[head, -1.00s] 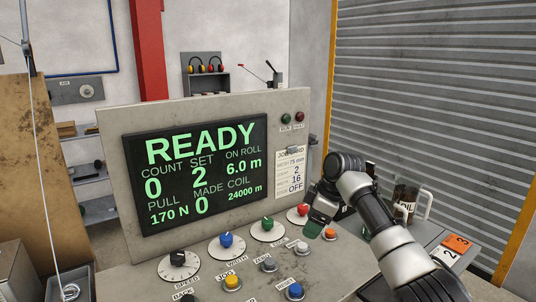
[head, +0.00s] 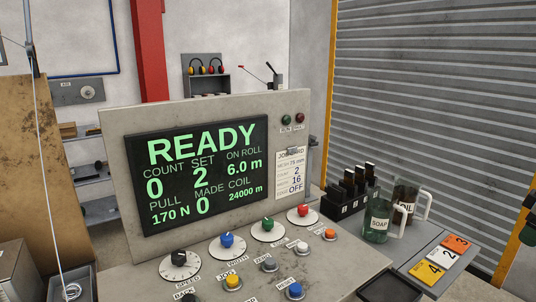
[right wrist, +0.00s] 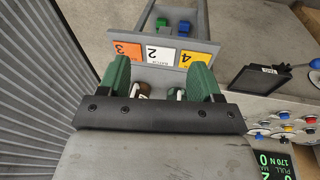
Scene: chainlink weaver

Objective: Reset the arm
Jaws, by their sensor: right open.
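My right gripper (right wrist: 160,78) is open in the right wrist view, with its two green fingers wide apart and nothing gripped between them. Only a green and dark piece of it (head: 529,228) shows at the right edge of the head view, clear of the console. In the right wrist view, parts of the mugs show between the fingers, beyond them. My left gripper is not in view.
The console (head: 340,262) has knobs, buttons and a screen (head: 200,175) reading READY. Right of it stand a black rack (head: 348,200), a SOAP mug (head: 378,222), an OIL mug (head: 408,200) and numbered tags (head: 442,258). A grey shutter (head: 430,110) stands behind.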

